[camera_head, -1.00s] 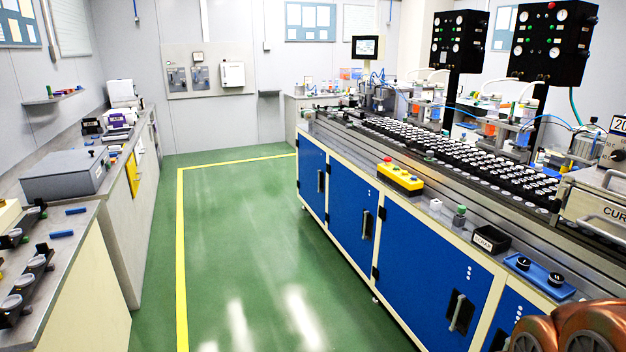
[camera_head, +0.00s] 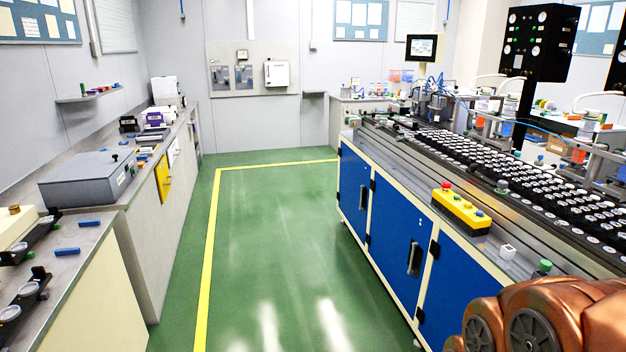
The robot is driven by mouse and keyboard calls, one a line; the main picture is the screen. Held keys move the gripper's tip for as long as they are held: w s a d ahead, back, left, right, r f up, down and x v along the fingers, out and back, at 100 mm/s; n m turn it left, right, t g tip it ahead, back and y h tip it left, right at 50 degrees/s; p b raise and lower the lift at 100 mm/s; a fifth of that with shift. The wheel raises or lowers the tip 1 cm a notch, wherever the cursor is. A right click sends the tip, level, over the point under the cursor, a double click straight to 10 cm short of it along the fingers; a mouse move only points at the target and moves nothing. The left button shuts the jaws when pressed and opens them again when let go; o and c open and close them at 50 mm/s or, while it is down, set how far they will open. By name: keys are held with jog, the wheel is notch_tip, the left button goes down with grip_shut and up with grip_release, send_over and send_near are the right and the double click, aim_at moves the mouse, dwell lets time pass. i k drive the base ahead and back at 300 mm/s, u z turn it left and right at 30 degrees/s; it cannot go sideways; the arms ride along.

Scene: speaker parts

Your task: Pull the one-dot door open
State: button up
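The long bench on the right has a row of blue doors. The farthest blue door (camera_head: 353,184) is shut, with a dark vertical handle (camera_head: 362,198). The middle blue door (camera_head: 398,243) is shut, with a handle (camera_head: 415,258) near its right edge. A nearer blue door (camera_head: 462,292) is partly hidden behind my copper-coloured arm. Dot marks are too small to read for sure, so I cannot tell which door has one dot. My gripper is not in view; only arm links show at lower right.
Green floor (camera_head: 275,240) lies open between the benches, with a yellow line (camera_head: 208,260) on its left. A left counter (camera_head: 140,230) carries a grey box (camera_head: 90,178). A yellow button box (camera_head: 461,209) sits on the right bench's edge.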

aim_at(355, 173)
jog(key=u, duration=0.4)
jog(key=i, duration=1.75)
jog(key=u, duration=0.35)
jog(key=i, duration=1.8)
jog(key=z, duration=0.25)
jog(key=i, duration=1.05)
jog(key=z, duration=0.15)
